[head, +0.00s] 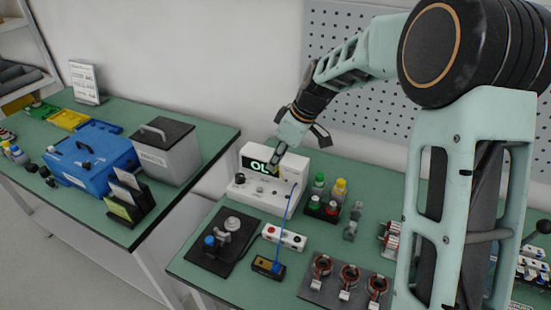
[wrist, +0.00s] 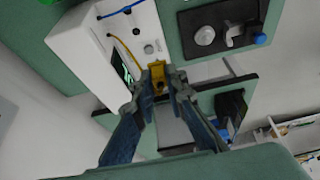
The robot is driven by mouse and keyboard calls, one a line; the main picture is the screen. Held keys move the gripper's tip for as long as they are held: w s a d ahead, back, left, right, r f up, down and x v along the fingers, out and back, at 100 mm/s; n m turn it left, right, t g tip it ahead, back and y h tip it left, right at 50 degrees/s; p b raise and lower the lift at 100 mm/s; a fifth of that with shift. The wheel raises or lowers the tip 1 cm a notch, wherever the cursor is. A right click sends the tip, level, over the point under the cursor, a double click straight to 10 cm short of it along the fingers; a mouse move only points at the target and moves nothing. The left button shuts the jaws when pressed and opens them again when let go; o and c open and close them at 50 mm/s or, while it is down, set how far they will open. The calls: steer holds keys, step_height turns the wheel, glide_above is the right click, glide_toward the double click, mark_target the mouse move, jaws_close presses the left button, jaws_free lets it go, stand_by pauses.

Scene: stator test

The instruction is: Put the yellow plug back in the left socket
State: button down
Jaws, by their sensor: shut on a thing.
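My gripper (head: 275,162) is in front of the white meter (head: 298,172), whose display reads "OL". In the wrist view my gripper (wrist: 158,85) is shut on the yellow plug (wrist: 158,73), held between its fingertips. A thin yellow lead (wrist: 127,47) runs from near the plug to the front of the meter (wrist: 75,42). I cannot tell whether the plug touches the meter. The left socket cannot be made out in either view. In the head view the plug is too small to make out.
A blue lead (head: 287,215) runs from the meter to a small black box (head: 267,266). A white block with terminals (head: 285,237), a black plate with knobs (head: 222,240) and colored bottles (head: 319,186) stand close by. A blue case (head: 90,155) is on the left table.

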steer(key=s+d+f+m+t+h, duration=0.1)
steer(key=s+d+m+h, duration=0.1)
steer(key=d+m, duration=0.5)
steer(key=s+d+f+m+t+h, duration=0.2)
steer(key=s+d+m, duration=0.2)
steer(key=d+m, duration=0.3)
steer(key=d, duration=0.4)
steer(key=shift+d, duration=0.3)
